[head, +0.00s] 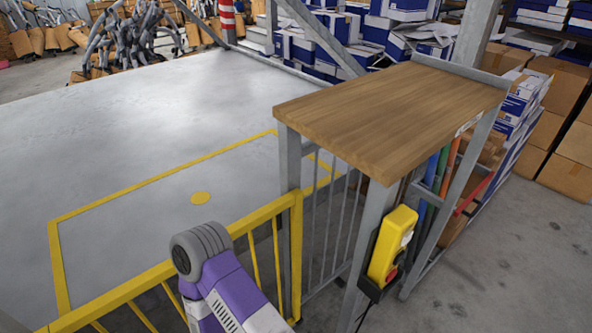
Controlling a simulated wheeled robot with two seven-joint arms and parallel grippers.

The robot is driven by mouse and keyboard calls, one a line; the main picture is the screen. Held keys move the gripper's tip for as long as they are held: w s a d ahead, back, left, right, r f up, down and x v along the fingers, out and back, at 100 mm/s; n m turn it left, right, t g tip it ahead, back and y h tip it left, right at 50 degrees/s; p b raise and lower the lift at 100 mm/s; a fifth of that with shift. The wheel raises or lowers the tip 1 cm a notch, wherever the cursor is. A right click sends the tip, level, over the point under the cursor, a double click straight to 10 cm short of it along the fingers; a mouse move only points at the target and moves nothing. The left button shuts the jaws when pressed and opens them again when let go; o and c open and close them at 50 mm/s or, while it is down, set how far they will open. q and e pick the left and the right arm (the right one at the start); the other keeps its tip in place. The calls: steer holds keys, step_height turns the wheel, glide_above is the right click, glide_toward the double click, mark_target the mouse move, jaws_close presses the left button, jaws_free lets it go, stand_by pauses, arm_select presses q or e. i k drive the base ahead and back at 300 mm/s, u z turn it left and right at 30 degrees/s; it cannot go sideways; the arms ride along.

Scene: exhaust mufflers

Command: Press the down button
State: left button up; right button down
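A yellow control box (391,246) is fixed to the grey post under the right end of the wooden shelf's front edge. Its button side faces right and is seen at a steep angle. A pale button or label (407,238) shows on its upper part and a red button (391,276) low down. I cannot tell which one is the down button. A purple and grey link of my own arm rises from the bottom edge, left of the box and apart from it. Neither of my grippers is in view.
A wooden shelf (395,110) on grey posts overhangs the box. A yellow railing (170,268) stands left of it, before a grey platform (130,130) with yellow markings. Blue and white boxes (515,105) and cartons (572,160) stand behind. The floor at right (520,270) is clear.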

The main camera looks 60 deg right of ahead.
mark_target(400, 257)
steer(key=k, duration=0.5)
steer(key=u, duration=1.45)
steer(key=i, duration=0.7)
steer(key=z, duration=4.5)
steer(key=i, duration=0.5)
steer(key=u, duration=0.1)
steer(key=k, duration=0.25)
steer(key=u, duration=0.05)
